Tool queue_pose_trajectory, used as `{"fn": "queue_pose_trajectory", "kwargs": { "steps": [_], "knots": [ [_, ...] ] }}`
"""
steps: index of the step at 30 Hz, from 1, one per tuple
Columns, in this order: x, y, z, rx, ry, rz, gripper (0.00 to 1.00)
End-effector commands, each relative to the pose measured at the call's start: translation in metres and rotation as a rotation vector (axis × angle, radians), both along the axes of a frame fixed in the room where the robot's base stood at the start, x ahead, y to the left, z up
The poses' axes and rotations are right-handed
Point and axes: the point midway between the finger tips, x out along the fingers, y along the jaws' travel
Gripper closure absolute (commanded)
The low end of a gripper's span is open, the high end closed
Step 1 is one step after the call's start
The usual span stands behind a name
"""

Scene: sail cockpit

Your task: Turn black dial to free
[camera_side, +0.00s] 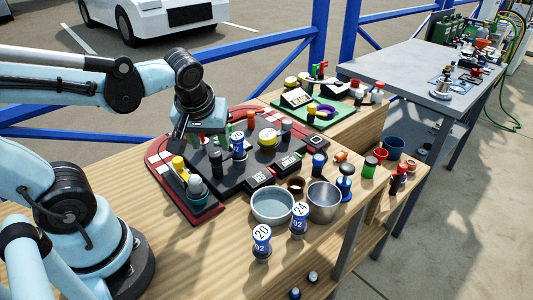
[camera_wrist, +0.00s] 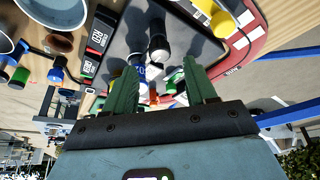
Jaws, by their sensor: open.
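A dark panel board (camera_side: 232,178) with red and white edging lies on the wooden table and carries several coloured pegs and knobs. A black upright knob (camera_side: 216,163) stands on it; I cannot tell for sure that it is the dial. A black knob also shows in the wrist view (camera_wrist: 159,48), beyond my fingers. No "free" mark is readable. My gripper (camera_wrist: 160,72) has two green fingers spread apart, with nothing clearly held between them. In the side view, my gripper (camera_side: 207,138) points down over the back left of the board; its fingertips are partly hidden among the pegs.
A blue-and-white numbered peg (camera_side: 238,147), a yellow knob (camera_side: 267,138) and black labelled blocks (camera_side: 258,178) crowd the board. Metal bowls (camera_side: 272,204) and numbered bottles stand at the front. A green tray (camera_side: 312,116) sits behind; a blue railing (camera_side: 260,73) runs along the back.

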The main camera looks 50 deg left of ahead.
Motion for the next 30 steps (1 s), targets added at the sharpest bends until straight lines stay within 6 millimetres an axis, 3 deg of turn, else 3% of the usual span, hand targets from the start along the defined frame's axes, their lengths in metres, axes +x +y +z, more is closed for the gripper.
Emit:
{"fn": "queue_pose_trajectory", "kwargs": {
  "steps": [13,27,30],
  "knots": [
    [0.012,0.011,-0.037,0.001,-0.001,0.0,0.44],
    [0.013,0.013,-0.044,0.001,-0.001,0.0,0.44],
    [0.013,0.013,-0.044,0.001,-0.001,0.0,0.58]
  ]
}}
